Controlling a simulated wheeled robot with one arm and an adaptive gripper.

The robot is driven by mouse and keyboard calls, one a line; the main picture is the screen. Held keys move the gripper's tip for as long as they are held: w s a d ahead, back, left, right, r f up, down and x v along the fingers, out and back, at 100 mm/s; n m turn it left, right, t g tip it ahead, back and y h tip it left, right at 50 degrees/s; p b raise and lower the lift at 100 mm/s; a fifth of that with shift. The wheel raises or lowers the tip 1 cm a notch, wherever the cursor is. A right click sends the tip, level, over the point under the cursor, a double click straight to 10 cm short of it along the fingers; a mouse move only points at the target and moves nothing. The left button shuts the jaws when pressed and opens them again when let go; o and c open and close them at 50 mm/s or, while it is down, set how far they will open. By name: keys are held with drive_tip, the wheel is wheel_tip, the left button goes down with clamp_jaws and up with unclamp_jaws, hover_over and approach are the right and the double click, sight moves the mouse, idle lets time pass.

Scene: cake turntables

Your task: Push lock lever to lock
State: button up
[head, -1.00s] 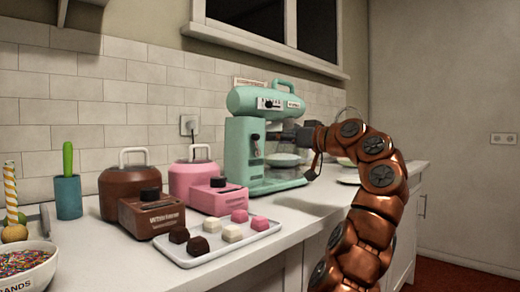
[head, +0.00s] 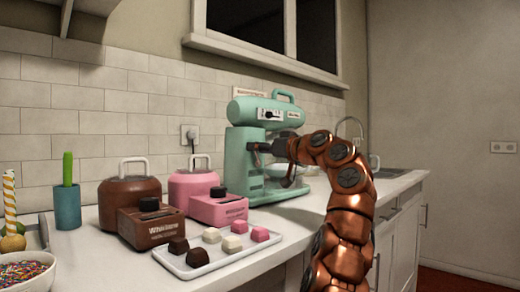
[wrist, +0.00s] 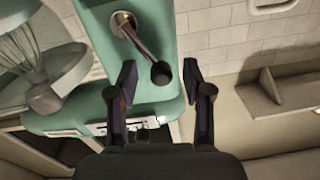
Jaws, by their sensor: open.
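The teal stand mixer (head: 240,170) stands on the counter against the tiled wall. Its lock lever (wrist: 138,40) is a metal rod with a dark round knob on the side of the column. In the head view the lever (head: 256,147) shows only in part beside my gripper. My gripper (wrist: 160,68) is open and empty in the wrist view, with the lever's knob appearing between its two fingertips. Whether a finger touches the knob cannot be told. In the head view my gripper (head: 272,148) is at the mixer column, below the mixer head, partly hiding the bowl (head: 282,170).
A tray (head: 205,268) with several brown, white and pink cubes lies at the counter's front. Brown (head: 125,190) and pink (head: 188,184) appliances stand left of the mixer. A sprinkles bowl (head: 25,272) is at far left. The counter between tray and mixer is clear.

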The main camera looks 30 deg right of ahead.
clamp_jaws()
idle(0.3)
drive_tip(key=shift+d+r+m, duration=0.1)
drive_tip(key=shift+d+m, duration=0.05)
drive_tip(key=shift+m, duration=0.15)
drive_tip(key=shift+w+d+m+p, duration=0.2)
drive_tip(key=shift+d+m+p, duration=0.5)
drive_tip(key=shift+m+p, duration=1.05)
drive_tip(key=shift+w+d+m+p, duration=0.15)
drive_tip(key=shift+d+m+p, duration=0.5)
drive_tip(key=shift+m+p, duration=1.15)
drive_tip(key=shift+w+d+m+p, duration=0.2)
drive_tip(key=shift+d+m+p, duration=0.5)
drive_tip(key=shift+m+p, duration=1.05)
drive_tip(key=shift+n+p, duration=0.45)
drive_tip(key=shift+n, duration=0.05)
